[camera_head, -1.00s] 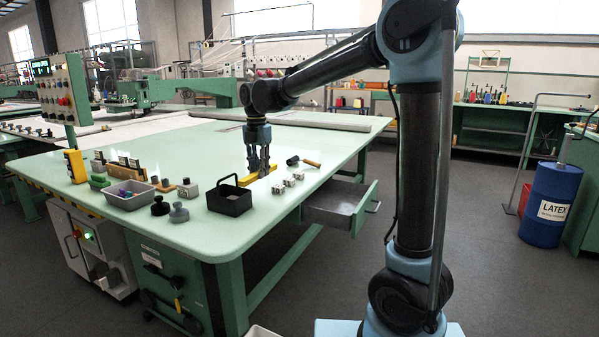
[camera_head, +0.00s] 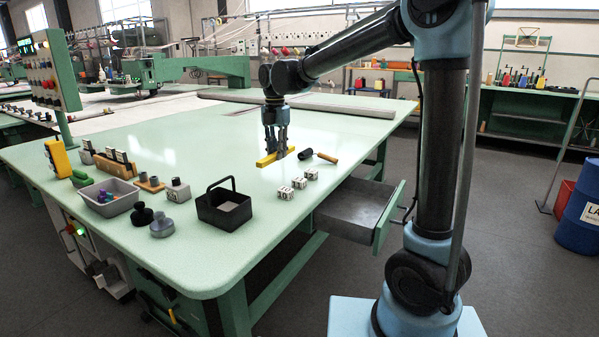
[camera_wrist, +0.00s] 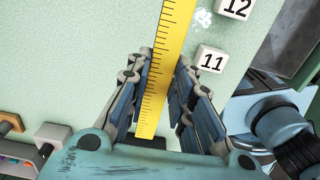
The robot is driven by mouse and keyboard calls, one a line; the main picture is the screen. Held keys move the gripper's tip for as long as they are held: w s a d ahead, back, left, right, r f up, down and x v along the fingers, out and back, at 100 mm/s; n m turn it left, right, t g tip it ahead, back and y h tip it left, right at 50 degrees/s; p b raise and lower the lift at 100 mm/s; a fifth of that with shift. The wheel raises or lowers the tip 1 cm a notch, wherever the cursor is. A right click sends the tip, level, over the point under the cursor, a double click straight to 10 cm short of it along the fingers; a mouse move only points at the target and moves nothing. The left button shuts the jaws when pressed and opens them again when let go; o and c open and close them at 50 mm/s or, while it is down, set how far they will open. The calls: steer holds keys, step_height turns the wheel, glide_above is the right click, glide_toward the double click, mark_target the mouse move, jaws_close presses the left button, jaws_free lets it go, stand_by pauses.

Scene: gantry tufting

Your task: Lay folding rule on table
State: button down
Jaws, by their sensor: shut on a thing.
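My gripper (camera_head: 275,151) is shut on the yellow folding rule (camera_head: 268,159), with its fingers on both sides of it. In the wrist view the rule (camera_wrist: 168,60) shows black graduations and runs from the fingers (camera_wrist: 164,105) up past the top edge. The green table (camera_head: 150,240) lies beneath; its pale speckled top also fills much of the wrist view (camera_wrist: 70,60). In the head view the rule is low over the table top, behind the number blocks. I cannot tell whether it touches the surface.
White number blocks (camera_head: 299,183) and a dark roller with a wooden handle (camera_head: 326,158) lie right of the rule. A black caddy (camera_head: 216,211), grey bin (camera_head: 122,205) and dark knobs (camera_head: 161,225) stand at front left. An open drawer (camera_head: 357,206) juts out. The table behind is clear.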

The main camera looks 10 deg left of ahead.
mark_target(278, 182)
steer(key=shift+f, duration=4.4)
steer(key=c, duration=1.4)
jaws_free()
